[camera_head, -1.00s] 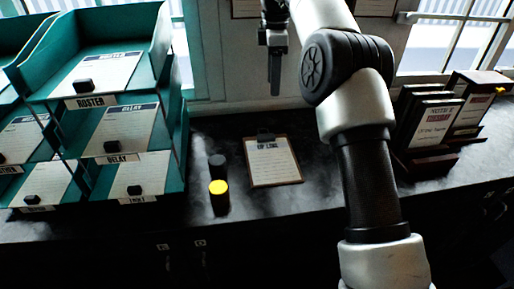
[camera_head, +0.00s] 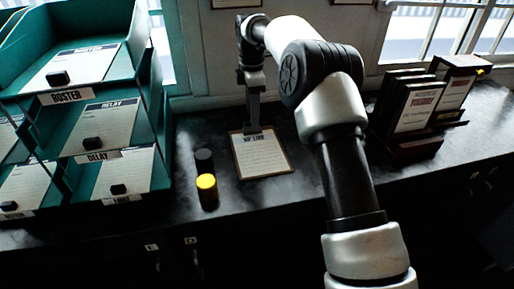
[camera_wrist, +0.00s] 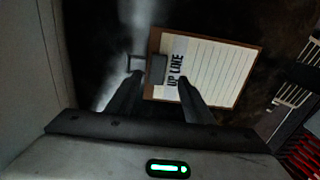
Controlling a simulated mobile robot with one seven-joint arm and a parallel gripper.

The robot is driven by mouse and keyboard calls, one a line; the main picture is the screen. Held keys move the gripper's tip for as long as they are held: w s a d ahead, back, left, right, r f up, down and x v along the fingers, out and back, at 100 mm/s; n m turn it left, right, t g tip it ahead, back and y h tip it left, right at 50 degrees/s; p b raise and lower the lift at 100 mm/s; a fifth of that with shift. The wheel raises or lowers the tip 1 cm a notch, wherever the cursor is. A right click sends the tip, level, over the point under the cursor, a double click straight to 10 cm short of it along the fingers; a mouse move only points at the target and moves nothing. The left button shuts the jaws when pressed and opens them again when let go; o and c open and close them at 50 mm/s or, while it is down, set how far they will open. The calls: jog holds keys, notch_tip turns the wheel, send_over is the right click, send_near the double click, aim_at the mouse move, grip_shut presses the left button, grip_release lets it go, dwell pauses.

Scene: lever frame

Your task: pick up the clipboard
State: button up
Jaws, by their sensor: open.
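The clipboard (camera_head: 262,158) lies flat on the dark counter, a brown board with a lined white sheet headed "UP LINE". It also shows in the wrist view (camera_wrist: 215,72), with its dark clip (camera_wrist: 157,69) at the end nearest my gripper. My gripper (camera_head: 254,128) is over the clip end of the clipboard in the head view. In the wrist view the two fingers (camera_wrist: 160,82) stand apart, with the clip between or just beyond their tips. Whether the fingertips touch the clip I cannot tell. The gripper holds nothing.
A teal tray rack (camera_head: 150,100) with papers stands at the left. Dark book-like holders (camera_head: 415,105) stand at the right. The wall and window are behind.

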aim_at(257, 144)
jog(key=shift+w+a+f, duration=0.1)
jog(key=shift+f, duration=1.2)
jog(key=shift+w+f, duration=0.1)
jog(key=shift+f, duration=1.2)
jog(key=shift+c, duration=0.2)
jog(key=c, duration=1)
